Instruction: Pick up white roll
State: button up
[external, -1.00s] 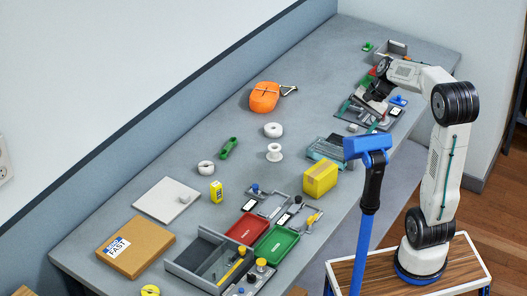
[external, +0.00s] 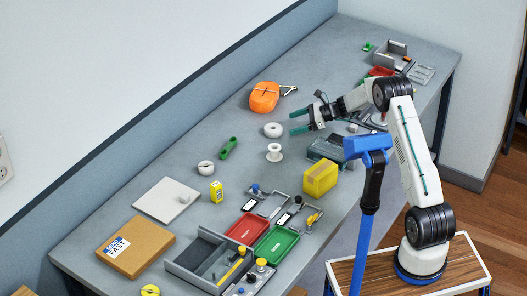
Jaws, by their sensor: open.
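Several white rolls are on the grey table, and I cannot tell which one the task names. One white roll (external: 273,130) lies flat near the table's middle, just left of my gripper. A white spool (external: 274,152) with flanges stands a little in front of it. Another white roll (external: 206,168) lies further left, beside a green tool. My gripper (external: 297,123) is open and empty, its two green-tipped fingers pointing left toward the nearest roll. It appears above the table and apart from the roll; the exact height is unclear.
A blue-topped post (external: 368,150) stands at the table's front.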

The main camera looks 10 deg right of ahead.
aim_at(275, 128)
jog(key=x, duration=0.7)
jog(key=shift+w+a+r, duration=0.2)
jog(key=shift+w+a, duration=0.05)
jog(key=shift+a, duration=0.15)
jog(key=c, duration=1)
